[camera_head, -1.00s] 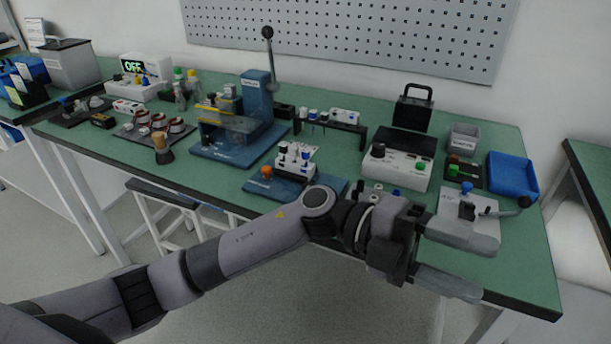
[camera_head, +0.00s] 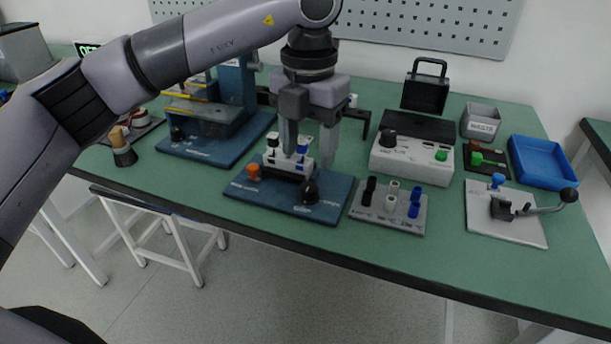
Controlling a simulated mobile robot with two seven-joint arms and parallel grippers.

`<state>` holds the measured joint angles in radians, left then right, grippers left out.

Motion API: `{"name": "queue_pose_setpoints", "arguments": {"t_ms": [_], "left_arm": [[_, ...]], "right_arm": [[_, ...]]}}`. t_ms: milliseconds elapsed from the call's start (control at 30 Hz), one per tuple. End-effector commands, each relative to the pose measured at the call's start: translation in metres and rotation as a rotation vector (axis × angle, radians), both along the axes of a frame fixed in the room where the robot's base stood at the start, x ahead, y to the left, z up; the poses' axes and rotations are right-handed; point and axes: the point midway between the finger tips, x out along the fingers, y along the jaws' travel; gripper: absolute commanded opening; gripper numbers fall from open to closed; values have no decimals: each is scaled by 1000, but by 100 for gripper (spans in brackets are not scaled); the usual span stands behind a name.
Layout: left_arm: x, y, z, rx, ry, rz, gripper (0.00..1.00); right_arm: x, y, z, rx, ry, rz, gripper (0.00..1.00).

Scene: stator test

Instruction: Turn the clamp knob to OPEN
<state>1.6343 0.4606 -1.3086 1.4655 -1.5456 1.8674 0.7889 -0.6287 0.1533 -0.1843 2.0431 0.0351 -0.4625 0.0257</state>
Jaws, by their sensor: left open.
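A blue fixture plate (camera_head: 232,188) lies near the front edge of the green bench. It carries a round black knob (camera_head: 309,193) at its front right, with small white lettering beside it that is too small to read. An orange knob (camera_head: 253,172) is at its left, and a white block with several terminals (camera_head: 271,157) stands between them. My left gripper (camera_head: 308,155) points down, open and empty, above the plate. Its fingers hang behind and above the black knob, partly hiding the white block; I see no contact with the knob. My right gripper is out of view.
Right of the plate are a grey plate with several coloured posts (camera_head: 400,222), a white box with knobs (camera_head: 402,170), a white plate with a lever clamp (camera_head: 512,230) and a blue tray (camera_head: 547,180). A blue press (camera_head: 236,85) stands behind on the left.

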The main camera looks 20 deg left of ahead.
Motion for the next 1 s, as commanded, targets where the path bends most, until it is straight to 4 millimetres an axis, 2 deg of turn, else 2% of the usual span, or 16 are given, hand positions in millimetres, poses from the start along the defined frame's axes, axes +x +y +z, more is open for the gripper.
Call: {"name": "queue_pose_setpoints", "arguments": {"t_ms": [400, 567, 800, 833, 1000], "left_arm": [[0, 0, -58, -1, 2, -1, 57], [0, 0, -68, -3, 2, -2, 57], [0, -1, -69, -3, 1, -2, 57], [0, -1, -69, -3, 1, -2, 54], [0, -1, -69, -3, 1, -2, 0]], "right_arm": [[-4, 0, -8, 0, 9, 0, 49], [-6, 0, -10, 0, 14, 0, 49], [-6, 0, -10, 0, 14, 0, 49], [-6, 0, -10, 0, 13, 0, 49], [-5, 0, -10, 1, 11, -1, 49]]}}
